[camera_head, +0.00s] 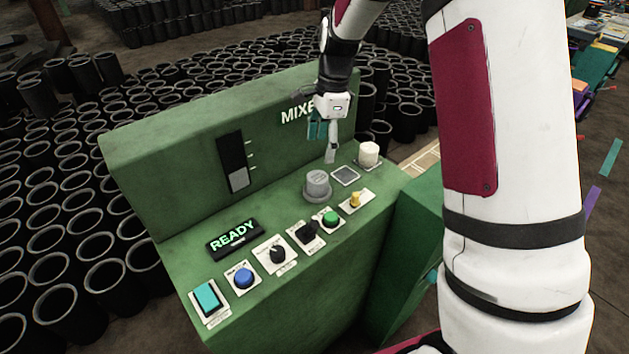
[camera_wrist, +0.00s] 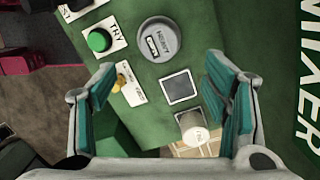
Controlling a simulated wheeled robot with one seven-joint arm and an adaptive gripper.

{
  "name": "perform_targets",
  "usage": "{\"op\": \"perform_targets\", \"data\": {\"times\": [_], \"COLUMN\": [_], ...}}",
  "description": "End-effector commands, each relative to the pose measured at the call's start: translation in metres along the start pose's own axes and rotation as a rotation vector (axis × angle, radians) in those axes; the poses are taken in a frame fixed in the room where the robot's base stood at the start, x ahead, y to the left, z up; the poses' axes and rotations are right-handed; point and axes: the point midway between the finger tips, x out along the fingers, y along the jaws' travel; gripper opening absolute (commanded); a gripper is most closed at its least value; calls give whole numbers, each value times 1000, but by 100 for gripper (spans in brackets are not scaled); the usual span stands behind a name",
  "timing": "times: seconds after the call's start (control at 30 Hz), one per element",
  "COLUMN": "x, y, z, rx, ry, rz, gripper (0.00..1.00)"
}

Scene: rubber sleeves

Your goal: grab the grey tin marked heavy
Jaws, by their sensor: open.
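The grey tin (camera_head: 318,187) stands upright on the green console, left of and nearer than my gripper (camera_head: 325,143) in the head view. In the wrist view the grey tin (camera_wrist: 170,30) is at the top middle, its round lid lettered, apparently with the word heavy. My gripper (camera_wrist: 158,68) is open and empty above the console, its teal-padded fingers wide apart. The tin lies beyond the fingertips in the wrist view, not between them. No contact shows.
A white tin (camera_head: 369,152) stands at the console's right end, near the right finger in the wrist view (camera_wrist: 197,133). A dark square plate (camera_head: 345,175) lies between the tins. A yellow knob (camera_head: 355,199) and green button (camera_head: 331,218) sit in front. The console's raised MIXER panel (camera_head: 200,140) stands behind.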

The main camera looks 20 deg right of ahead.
Motion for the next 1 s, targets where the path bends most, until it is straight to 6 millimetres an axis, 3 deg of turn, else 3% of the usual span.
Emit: {"op": "perform_targets", "data": {"times": [0.3, 0.57, 1.0], "x": [56, 72, 118], "y": [2, 2, 2], "z": [0, 0, 0], "rx": [-2, -3, -3], "ry": [0, -1, 0], "rz": [3, 2, 0], "gripper": [69, 69, 69]}}
